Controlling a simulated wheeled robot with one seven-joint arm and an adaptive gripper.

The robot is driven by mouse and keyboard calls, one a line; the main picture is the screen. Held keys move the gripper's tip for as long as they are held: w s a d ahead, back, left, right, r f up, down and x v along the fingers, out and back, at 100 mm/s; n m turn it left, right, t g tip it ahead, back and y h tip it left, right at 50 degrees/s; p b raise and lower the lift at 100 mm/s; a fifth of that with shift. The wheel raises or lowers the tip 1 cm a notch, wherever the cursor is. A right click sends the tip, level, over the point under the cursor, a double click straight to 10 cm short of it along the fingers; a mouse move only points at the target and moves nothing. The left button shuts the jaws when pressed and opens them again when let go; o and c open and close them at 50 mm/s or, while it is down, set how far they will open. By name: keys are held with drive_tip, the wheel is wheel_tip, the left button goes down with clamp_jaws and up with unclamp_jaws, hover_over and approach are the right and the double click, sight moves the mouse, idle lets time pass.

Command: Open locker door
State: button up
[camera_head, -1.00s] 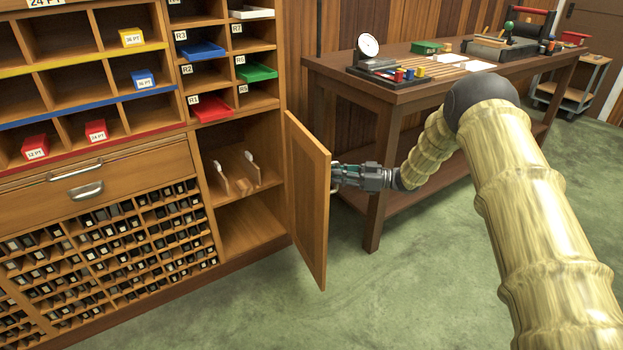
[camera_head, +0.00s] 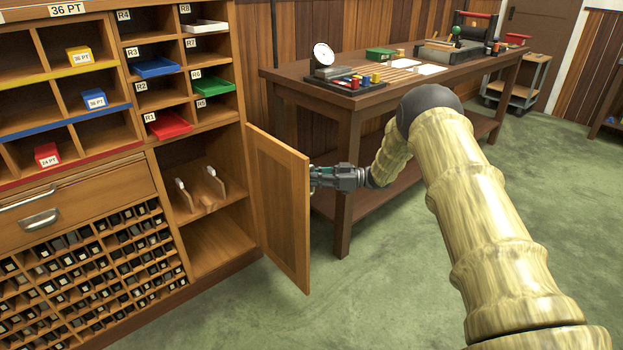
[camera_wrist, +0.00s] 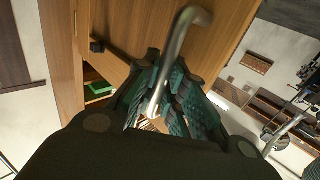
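The wooden locker door (camera_head: 280,205) stands wide open, swung out from the right side of the cabinet. Its lower compartment (camera_head: 222,246) is exposed, with upright dividers on a shelf inside. My gripper (camera_head: 316,177) is at the outer face of the door, near its free edge. In the wrist view, the curved metal handle (camera_wrist: 180,48) runs between the teal fingers of my gripper (camera_wrist: 166,84), which are closed in around it. The exact finger contact is partly hidden. The handle is hardly visible in the head view.
A dark wooden workbench (camera_head: 300,72) stands right behind my gripper, its front leg (camera_head: 346,190) close to my wrist. A cart (camera_head: 520,88) stands farther back. Green floor (camera_head: 370,285) is clear in front of the door. Colored trays fill the cabinet above.

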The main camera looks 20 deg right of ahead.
drive_tip(key=o, duration=0.4)
drive_tip(key=v, duration=1.2)
idle(0.3)
